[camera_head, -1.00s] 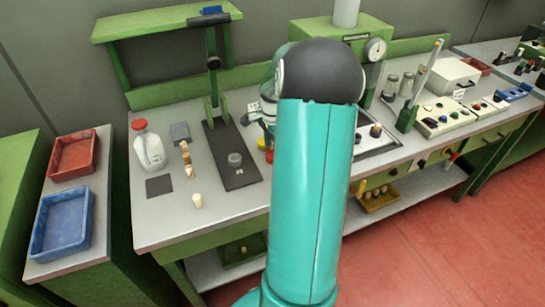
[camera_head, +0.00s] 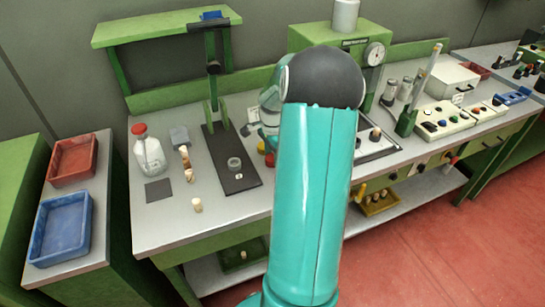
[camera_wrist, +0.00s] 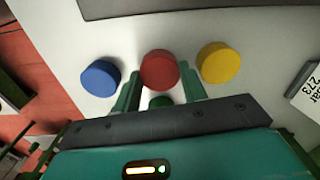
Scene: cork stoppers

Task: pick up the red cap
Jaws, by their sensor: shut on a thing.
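The red cap (camera_wrist: 158,70) is a round disc in the middle of the wrist view, between a blue cap (camera_wrist: 101,78) on the left and a yellow cap (camera_wrist: 219,62) on the right. My gripper (camera_wrist: 160,84) has its green fingers on either side of the red cap and is shut on it. I cannot tell whether the cap is clear of the bench. In the head view, my arm hides most of this spot; a bit of the red cap (camera_head: 270,159) and the yellow cap (camera_head: 262,146) show beside it.
A dark press base (camera_head: 238,180) lies left of my arm. Red (camera_head: 73,160) and blue (camera_head: 62,228) trays sit on the far-left side table.

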